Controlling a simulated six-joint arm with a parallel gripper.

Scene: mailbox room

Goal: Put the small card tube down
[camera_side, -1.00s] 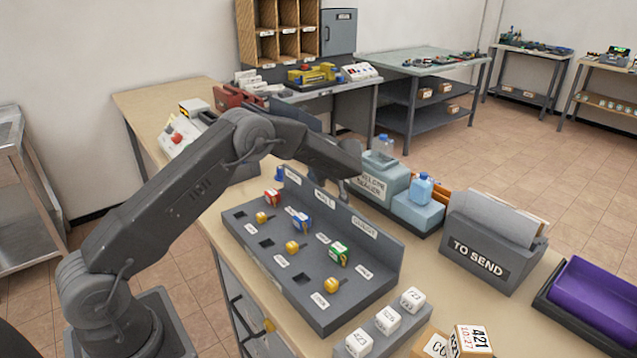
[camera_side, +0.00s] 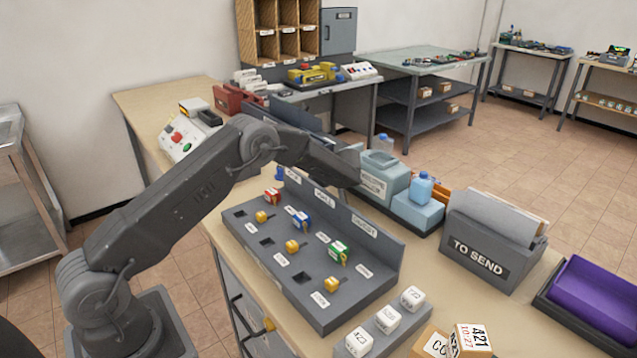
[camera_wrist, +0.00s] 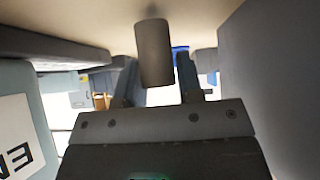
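The small card tube (camera_wrist: 153,52) shows in the wrist view as a plain grey-brown cylinder. It sits between the two fingers of my gripper (camera_wrist: 156,72), which lie close along both its sides and seem to grip it. The tube lies against the pale beige bench top (camera_wrist: 215,12) in that picture; I cannot tell whether it touches the surface. In the side view my gripper and the tube are hidden behind the upright back of the grey sorting board (camera_side: 345,228).
The grey wall in the wrist view (camera_wrist: 270,80) is close on the right. A pale blue lettered box (camera_wrist: 15,110) is close on the left, likely the sealer (camera_side: 375,180). A blue bottle (camera_side: 421,187) and the TO SEND box (camera_side: 485,245) stand farther right.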

